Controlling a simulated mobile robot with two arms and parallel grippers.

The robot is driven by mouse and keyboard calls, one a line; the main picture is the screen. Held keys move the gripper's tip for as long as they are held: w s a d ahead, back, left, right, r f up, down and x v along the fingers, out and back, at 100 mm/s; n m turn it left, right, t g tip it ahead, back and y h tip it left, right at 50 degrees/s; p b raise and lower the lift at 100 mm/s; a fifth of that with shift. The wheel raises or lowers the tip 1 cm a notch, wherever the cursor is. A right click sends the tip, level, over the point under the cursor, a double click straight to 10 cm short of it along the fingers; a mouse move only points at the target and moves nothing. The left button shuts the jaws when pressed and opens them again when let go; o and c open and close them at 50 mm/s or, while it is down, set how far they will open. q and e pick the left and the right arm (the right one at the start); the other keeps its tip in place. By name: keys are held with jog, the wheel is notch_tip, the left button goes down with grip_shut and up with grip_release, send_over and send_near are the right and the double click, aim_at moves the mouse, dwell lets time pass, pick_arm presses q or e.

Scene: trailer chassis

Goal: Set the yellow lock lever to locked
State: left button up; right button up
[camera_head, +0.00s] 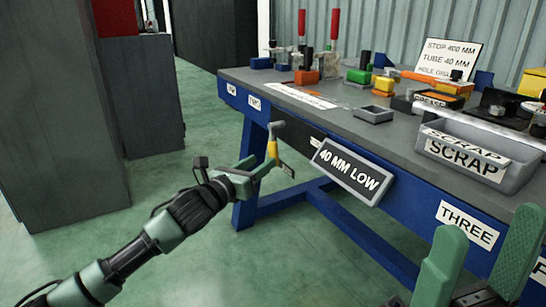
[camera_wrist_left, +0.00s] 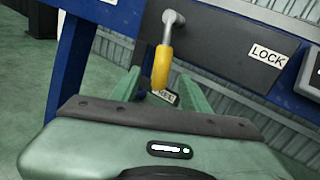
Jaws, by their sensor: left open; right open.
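The yellow lock lever (camera_head: 272,148) hangs almost straight down from a metal pivot at the left front of the bench. In the left wrist view its yellow grip (camera_wrist_left: 162,68) hangs below a metal shaft on a dark plate (camera_wrist_left: 225,45). A LOCK label (camera_wrist_left: 267,55) is on that plate, right of the lever. My left gripper (camera_head: 266,168) is open at the lever's lower end. In the wrist view the grip's end lies between the fingers (camera_wrist_left: 162,92); I cannot tell whether they touch it. My right gripper (camera_head: 482,245) is open and empty at the lower right.
A tilted 40 MM LOW sign (camera_head: 352,172) is on the bench front, right of the lever. A small label plate (camera_wrist_left: 165,97) is partly hidden behind the grip. A SCRAP bin (camera_head: 475,155) and several tools stand on the bench. Grey cabinets (camera_head: 55,120) stand left; floor between is clear.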

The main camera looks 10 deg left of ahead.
aim_at(271, 156)
pick_arm(q)
jog(key=b+x, duration=0.2)
jog(key=x, duration=0.3)
jog(key=shift+w+d+f, duration=0.15)
jog(key=shift+d, duration=0.05)
jog(key=shift+w+d, duration=0.35)
jog(key=shift+w, duration=0.25)
grip_shut()
dwell(0.7)
